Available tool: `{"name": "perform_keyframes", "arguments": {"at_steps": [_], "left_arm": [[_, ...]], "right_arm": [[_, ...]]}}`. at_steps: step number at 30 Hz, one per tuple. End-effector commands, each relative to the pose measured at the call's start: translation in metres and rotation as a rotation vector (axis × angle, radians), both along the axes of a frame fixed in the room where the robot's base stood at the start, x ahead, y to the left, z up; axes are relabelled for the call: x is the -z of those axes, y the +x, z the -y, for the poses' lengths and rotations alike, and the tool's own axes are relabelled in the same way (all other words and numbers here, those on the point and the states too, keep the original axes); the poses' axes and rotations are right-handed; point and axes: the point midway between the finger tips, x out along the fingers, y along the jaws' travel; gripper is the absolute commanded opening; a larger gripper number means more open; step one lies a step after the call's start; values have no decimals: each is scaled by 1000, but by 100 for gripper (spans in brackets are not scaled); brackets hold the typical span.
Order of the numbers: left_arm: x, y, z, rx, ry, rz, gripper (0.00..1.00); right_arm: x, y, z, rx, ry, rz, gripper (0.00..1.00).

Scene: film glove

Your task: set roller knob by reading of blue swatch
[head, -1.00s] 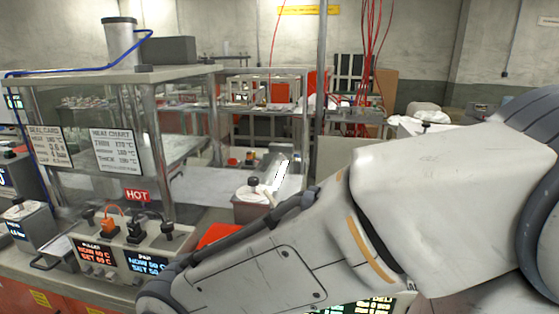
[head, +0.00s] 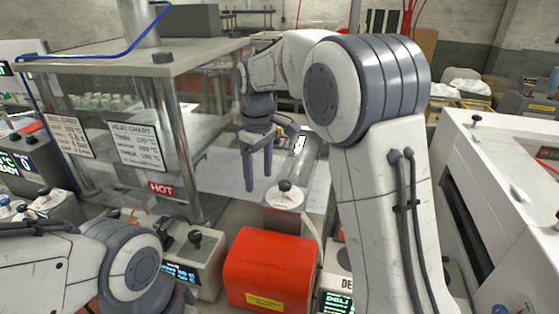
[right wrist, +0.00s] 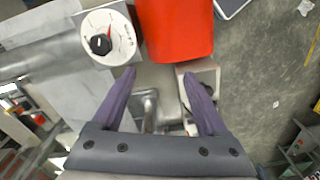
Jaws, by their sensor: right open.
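A dial with a black knob and a small red mark shows in the right wrist view (right wrist: 100,44), at the upper left. In the head view what looks like the same knob (head: 285,186) sits on a pale box. I cannot tell whether this is the roller knob. My right gripper (head: 259,183) points down, open and empty, just left of and behind that box. Its two purple fingers also show in the right wrist view (right wrist: 159,73), apart from the dial. No blue swatch can be made out. My left arm enters at lower left; its gripper is out of view.
A red box (head: 270,268) stands in front of the knob box. A metal-framed enclosure carries a heat chart (head: 137,146), a seal card (head: 70,135) and a red HOT sign (head: 163,188). A control box with knobs (head: 190,255) stands left. A white machine (head: 495,180) stands right.

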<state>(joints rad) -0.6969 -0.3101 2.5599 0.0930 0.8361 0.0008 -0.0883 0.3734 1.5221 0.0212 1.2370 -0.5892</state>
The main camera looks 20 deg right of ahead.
Motion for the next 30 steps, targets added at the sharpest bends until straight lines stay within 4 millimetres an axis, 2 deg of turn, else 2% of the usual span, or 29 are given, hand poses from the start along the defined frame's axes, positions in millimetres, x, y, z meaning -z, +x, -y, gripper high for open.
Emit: {"name": "perform_keyframes", "arguments": {"at_steps": [1,3,6,9,14,24,30], "left_arm": [[-16,0,0,0,0,0,0],[-23,0,0,0,0,0,0],[-28,0,0,0,0,0,0],[-31,0,0,0,0,0,0],[-33,0,0,0,0,0,0],[-49,0,0,3,0,0,0],[-55,0,0,4,0,0,0]], "right_arm": [[-13,20,23,9,-5,-4,76],[-19,37,47,5,-11,-6,76],[-23,51,72,0,-17,-9,76],[-23,58,84,-4,-20,-9,76],[-9,59,86,-8,-21,-13,76],[52,58,84,-8,-21,-13,76],[75,59,84,-7,-21,-10,76]]}}
